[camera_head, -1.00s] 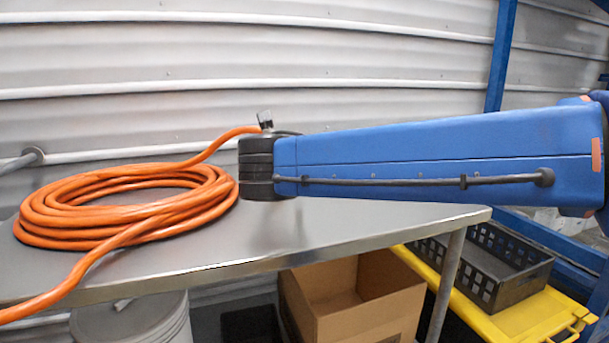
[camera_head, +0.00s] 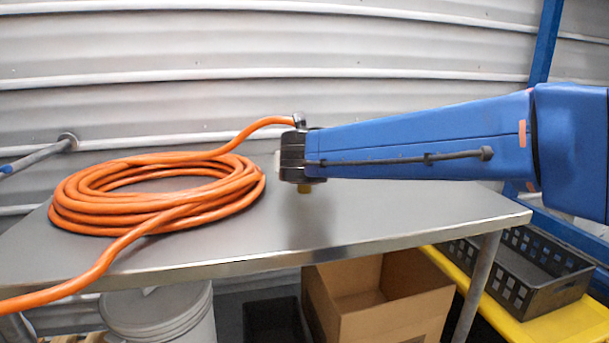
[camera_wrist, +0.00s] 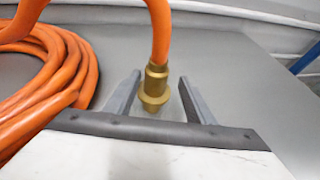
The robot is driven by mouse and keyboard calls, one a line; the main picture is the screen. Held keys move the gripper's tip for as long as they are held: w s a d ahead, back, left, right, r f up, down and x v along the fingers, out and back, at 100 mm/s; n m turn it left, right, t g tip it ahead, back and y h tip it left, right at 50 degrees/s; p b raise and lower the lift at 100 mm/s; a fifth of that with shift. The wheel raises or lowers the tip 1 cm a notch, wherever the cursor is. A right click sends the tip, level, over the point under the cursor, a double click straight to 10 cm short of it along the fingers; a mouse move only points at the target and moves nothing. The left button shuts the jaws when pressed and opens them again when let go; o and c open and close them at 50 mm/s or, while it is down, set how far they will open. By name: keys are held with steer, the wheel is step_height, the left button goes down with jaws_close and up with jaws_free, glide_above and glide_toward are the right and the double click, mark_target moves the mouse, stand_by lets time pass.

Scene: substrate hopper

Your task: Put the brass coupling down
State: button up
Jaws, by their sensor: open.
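The brass coupling (camera_wrist: 155,88) is on the end of the orange hose (camera_wrist: 160,35). In the wrist view it hangs upright between the two grey fingers of my gripper (camera_wrist: 159,77), which stand apart with gaps beside it. In the head view a small brass part of the coupling (camera_head: 305,188) shows just below my wrist, over the grey bench top (camera_head: 400,215). My arm hides the rest of it and the fingers there. I cannot tell whether the coupling touches the bench.
The coiled hose (camera_head: 75,205) lies on the left of the bench, and one length runs off its front edge. The bench is clear right of the coil. Below stand a white bucket (camera_head: 160,318), a cardboard box (camera_head: 375,322) and a black crate (camera_head: 540,295). A corrugated wall (camera_head: 250,60) is behind.

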steer(key=shift+a+x, duration=0.2)
steer(key=shift+x, duration=1.3)
steer(key=shift+a+x, duration=0.15)
steer(key=shift+x, duration=1.3)
steer(key=shift+r, duration=0.15)
jaws_close()
